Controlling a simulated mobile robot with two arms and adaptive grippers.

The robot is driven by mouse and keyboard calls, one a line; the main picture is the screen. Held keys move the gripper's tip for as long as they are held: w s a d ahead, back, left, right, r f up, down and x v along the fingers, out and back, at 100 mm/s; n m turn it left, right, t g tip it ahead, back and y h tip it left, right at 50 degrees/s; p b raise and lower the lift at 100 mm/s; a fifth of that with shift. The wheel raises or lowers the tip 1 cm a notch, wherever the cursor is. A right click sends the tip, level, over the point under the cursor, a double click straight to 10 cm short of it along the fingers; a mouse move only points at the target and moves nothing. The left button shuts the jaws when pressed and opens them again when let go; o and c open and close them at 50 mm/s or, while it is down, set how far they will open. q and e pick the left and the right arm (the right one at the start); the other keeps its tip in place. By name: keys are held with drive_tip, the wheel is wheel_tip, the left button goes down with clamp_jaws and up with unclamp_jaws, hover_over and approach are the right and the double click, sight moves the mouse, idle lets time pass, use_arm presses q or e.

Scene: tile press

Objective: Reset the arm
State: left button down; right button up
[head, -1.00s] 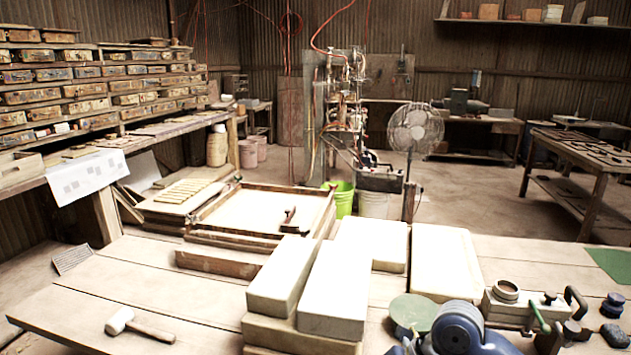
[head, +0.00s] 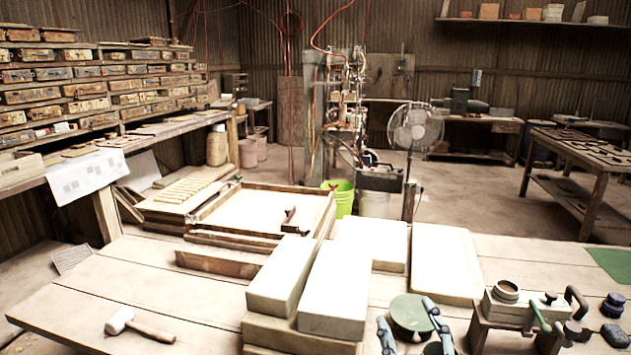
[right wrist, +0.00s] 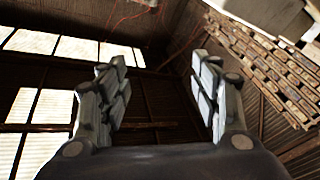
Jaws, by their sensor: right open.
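My right gripper (head: 408,322) shows at the bottom edge of the head view, its two grey-blue fingers apart and pointing up. It also shows in the right wrist view (right wrist: 162,95), open with nothing between its fingers. A round green-topped piece (head: 411,313) appears between and behind the fingers in the head view; I cannot tell how far the fingers are from it. The right wrist view looks past the fingers to bright panels, dark walls and the tilted shelves (right wrist: 265,60). My left gripper is not in view.
Pale blocks (head: 336,292) are stacked left of the right gripper. A metal press (head: 520,304) with a green handle stands to its right. A mallet (head: 137,325) lies on the worktable (head: 70,307) at left, where the boards are mostly clear. A fan (head: 414,128) stands behind.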

drive_tip(key=s+d+f+m+g+h, duration=0.2)
drive_tip(key=d+f+g, duration=0.1)
drive_tip(key=f, duration=0.3)
drive_tip(key=s+d+f+m+g+h, duration=0.1)
drive_tip(key=s+d+f+m+g, duration=0.1)
drive_tip(key=f, duration=0.4)
drive_tip(key=s+f+g, duration=1.1)
drive_tip(key=s+f, duration=0.6)
drive_tip(key=s, duration=0.4)
wheel_tip(320, 180, down, 24)
drive_tip(key=s+g, duration=0.2)
drive_tip(key=s+d+f+p, duration=0.1)
drive_tip(key=s+d+f, duration=0.1)
drive_tip(key=s+f, duration=1.3)
drive_tip(key=shift+s+d+f+g+y, duration=0.2)
drive_tip(key=shift+s+d+g+y, duration=0.15)
drive_tip(key=shift+s, duration=0.25)
drive_tip(key=shift+a, duration=0.1)
